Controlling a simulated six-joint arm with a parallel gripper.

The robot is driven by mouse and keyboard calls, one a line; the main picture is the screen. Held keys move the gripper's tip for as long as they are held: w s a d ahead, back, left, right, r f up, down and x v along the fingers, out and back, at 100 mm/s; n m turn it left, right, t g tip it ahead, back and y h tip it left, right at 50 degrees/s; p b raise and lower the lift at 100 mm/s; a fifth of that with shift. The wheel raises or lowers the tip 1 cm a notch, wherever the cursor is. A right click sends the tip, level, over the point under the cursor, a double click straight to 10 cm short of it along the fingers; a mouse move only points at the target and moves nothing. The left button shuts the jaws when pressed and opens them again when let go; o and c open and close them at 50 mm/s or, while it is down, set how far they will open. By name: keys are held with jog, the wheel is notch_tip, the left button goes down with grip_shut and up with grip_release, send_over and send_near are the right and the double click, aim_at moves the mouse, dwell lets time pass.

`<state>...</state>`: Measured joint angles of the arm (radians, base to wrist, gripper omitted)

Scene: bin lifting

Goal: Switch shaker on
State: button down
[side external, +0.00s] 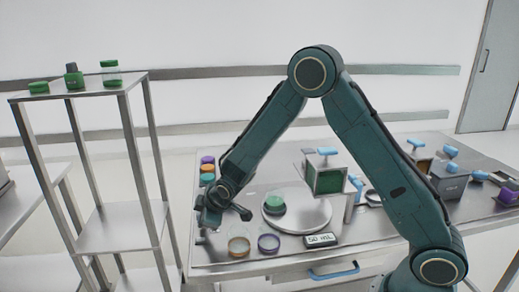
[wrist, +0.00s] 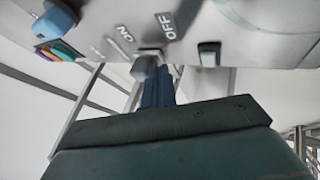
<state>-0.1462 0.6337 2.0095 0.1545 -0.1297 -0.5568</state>
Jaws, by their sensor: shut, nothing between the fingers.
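In the wrist view, my gripper (wrist: 158,82) is shut and empty. Its blue-grey fingertips are right at a small grey switch knob (wrist: 142,66) on a pale housing; I cannot tell whether they touch. An ON label (wrist: 125,33) is left of an OFF label (wrist: 167,25) above the knob. In the side view, my gripper (side external: 212,212) is low at the table's left edge, left of the round pale shaker plate (side external: 312,213). A green-lidded jar (side external: 274,202) stands on the plate. The switch cannot be made out there.
Two open rings, yellowish (side external: 239,246) and purple (side external: 268,243), lie in front of the plate beside a small display (side external: 320,240). Coloured lids (side external: 207,168) stand behind my gripper. A green-sided box (side external: 327,180) is behind the plate. A metal shelf (side external: 115,235) stands close on the left.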

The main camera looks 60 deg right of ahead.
jog(key=shift+w+d, duration=0.5)
jog(key=shift+d, duration=0.05)
jog(key=shift+s+a, duration=0.6)
jog(key=shift+a, duration=0.05)
jog(key=shift+s+a, duration=0.8)
jog(key=shift+a, duration=0.05)
jog(key=v, duration=1)
jog(key=shift+s+r, duration=0.1)
